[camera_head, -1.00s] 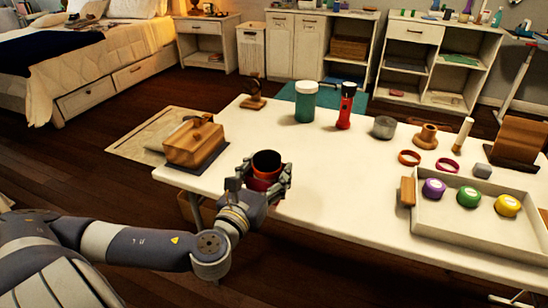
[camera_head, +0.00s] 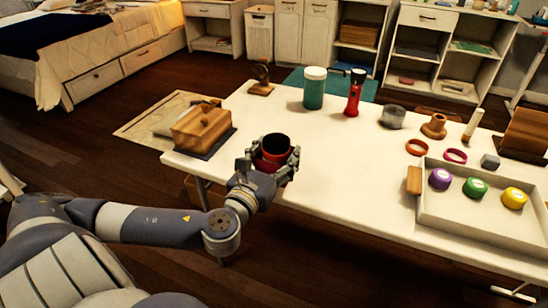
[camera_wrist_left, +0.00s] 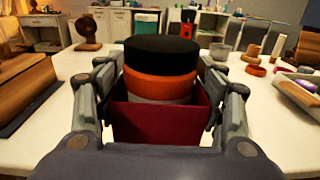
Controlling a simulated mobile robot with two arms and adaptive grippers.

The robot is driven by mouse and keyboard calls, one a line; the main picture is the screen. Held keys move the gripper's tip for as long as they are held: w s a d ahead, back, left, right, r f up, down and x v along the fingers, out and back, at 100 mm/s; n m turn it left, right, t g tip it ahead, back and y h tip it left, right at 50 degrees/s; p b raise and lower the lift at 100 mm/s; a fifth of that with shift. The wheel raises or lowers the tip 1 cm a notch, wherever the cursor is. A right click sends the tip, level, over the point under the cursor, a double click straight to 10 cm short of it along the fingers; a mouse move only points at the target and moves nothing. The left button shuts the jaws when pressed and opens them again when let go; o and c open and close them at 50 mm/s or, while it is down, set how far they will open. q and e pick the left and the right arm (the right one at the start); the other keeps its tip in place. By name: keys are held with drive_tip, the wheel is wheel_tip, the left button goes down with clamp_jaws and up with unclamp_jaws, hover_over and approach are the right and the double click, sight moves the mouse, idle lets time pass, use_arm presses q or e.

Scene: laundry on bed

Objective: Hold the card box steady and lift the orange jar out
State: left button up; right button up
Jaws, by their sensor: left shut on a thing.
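The card box (camera_wrist_left: 160,122) is dark red and stands at the table's near edge, with its open top upward. The orange jar (camera_wrist_left: 160,82) sits upright in it, its black lid (camera_wrist_left: 160,55) and orange band showing above the rim; its lower part is hidden by the box. The jar's dark top also shows in the head view (camera_head: 276,142). My left gripper (camera_head: 271,160) is shut on the card box, one finger on each side, as the left wrist view (camera_wrist_left: 160,110) shows. My right gripper is not in view.
A wooden box (camera_head: 201,128) stands on a dark mat to the left. A teal jar (camera_head: 314,90), a red flashlight (camera_head: 354,95) and a grey tin (camera_head: 393,116) stand behind. A white tray (camera_head: 450,215) with colored round items lies right. The table middle is clear.

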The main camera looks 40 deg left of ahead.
use_arm(q)
drive_tip(key=shift+w+a+r, duration=0.1)
drive_tip(key=shift+w+a, duration=0.15)
drive_tip(key=shift+w, duration=0.45)
drive_tip(key=a+p+x, duration=0.1)
drive_tip(key=x, duration=1)
drive_tip(key=shift+a+p, duration=0.35)
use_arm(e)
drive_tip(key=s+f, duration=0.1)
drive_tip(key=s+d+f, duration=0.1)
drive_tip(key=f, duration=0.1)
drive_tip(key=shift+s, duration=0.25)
use_arm(q)
drive_tip(key=shift+s, duration=0.1)
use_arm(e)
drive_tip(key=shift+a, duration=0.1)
use_arm(q)
drive_tip(key=shift+f, duration=0.25)
drive_tip(key=shift+f+b, duration=0.3)
drive_tip(key=shift+b, duration=0.05)
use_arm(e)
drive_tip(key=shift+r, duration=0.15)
use_arm(q)
drive_tip(key=shift+f, duration=0.2)
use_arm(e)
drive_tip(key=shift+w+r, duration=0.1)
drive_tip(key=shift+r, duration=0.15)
